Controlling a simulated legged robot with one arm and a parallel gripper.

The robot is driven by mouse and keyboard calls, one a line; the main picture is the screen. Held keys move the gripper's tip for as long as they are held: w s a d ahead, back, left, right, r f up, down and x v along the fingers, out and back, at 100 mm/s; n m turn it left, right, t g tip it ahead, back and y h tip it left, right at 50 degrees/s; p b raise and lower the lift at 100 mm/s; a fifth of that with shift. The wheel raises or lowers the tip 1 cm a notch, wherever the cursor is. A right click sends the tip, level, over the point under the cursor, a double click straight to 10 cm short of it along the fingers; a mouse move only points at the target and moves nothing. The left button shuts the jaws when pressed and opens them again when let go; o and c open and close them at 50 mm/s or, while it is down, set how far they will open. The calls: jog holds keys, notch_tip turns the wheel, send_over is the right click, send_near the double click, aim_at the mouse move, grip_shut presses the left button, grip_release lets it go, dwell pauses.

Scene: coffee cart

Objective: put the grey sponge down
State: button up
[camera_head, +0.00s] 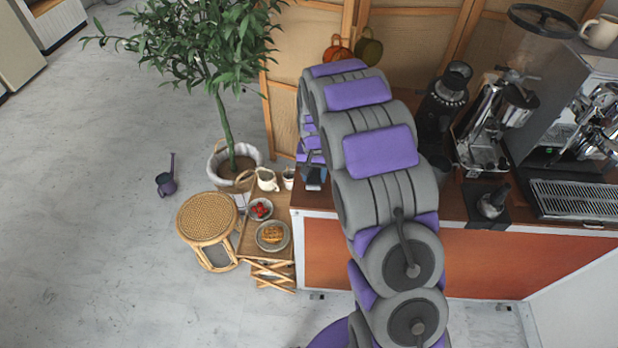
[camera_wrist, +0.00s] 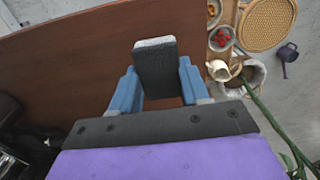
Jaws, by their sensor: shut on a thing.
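The grey sponge (camera_wrist: 156,72) is a dark grey block with a paler end face, in the middle of the wrist view. My gripper (camera_wrist: 158,84) has blue fingers, one on each side of the sponge, and is shut on it. The sponge is over the brown counter top (camera_wrist: 70,75); I cannot tell whether it touches the wood. In the head view my gripper (camera_head: 313,176) is at the counter's left end, mostly hidden behind my arm. The sponge is too small there to make out surely.
Left of the counter are a small stand with a waffle plate (camera_head: 272,236), a berry bowl (camera_head: 260,209), a white jug (camera_head: 267,180), a wicker stool (camera_head: 207,219) and a potted tree (camera_head: 222,120). An espresso machine (camera_head: 570,120) and grinder (camera_head: 447,95) stand at right.

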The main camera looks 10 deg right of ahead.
aim_at(312, 176)
jog(key=shift+w+d+f, duration=0.1)
jog(key=shift+w+d, duration=0.15)
jog(key=shift+w, duration=0.8)
jog(key=f, duration=0.1)
jog(key=a+f, duration=0.1)
jog(key=f+b, duration=0.1)
jog(key=shift+a+f, duration=0.3)
jog(key=shift+f, duration=0.05)
jog(key=shift+d, duration=0.35)
jog(key=o, duration=0.8)
jog(key=shift+d, duration=0.25)
jog(key=o, duration=0.3)
jog(key=shift+a, duration=0.45)
jog(key=shift+d+r, duration=0.1)
jog(key=shift+r, duration=0.35)
notch_tip(312, 176, up, 11)
jog(key=shift+r+p, duration=0.1)
jog(key=shift+p, duration=1)
jog(key=shift+s+d+r, duration=0.1)
jog(key=shift+s+r, duration=0.2)
jog(key=shift+r, duration=0.05)
jog(key=s+r, duration=0.8)
jog(key=s, duration=0.4)
jog(key=s+r+n+g, duration=0.1)
jog(key=s, duration=1.4)
jog(key=s+r+n, duration=0.2)
jog(key=s, duration=1.2)
jog(key=shift+s+n+g, duration=0.3)
jog(key=shift+s+g, duration=0.1)
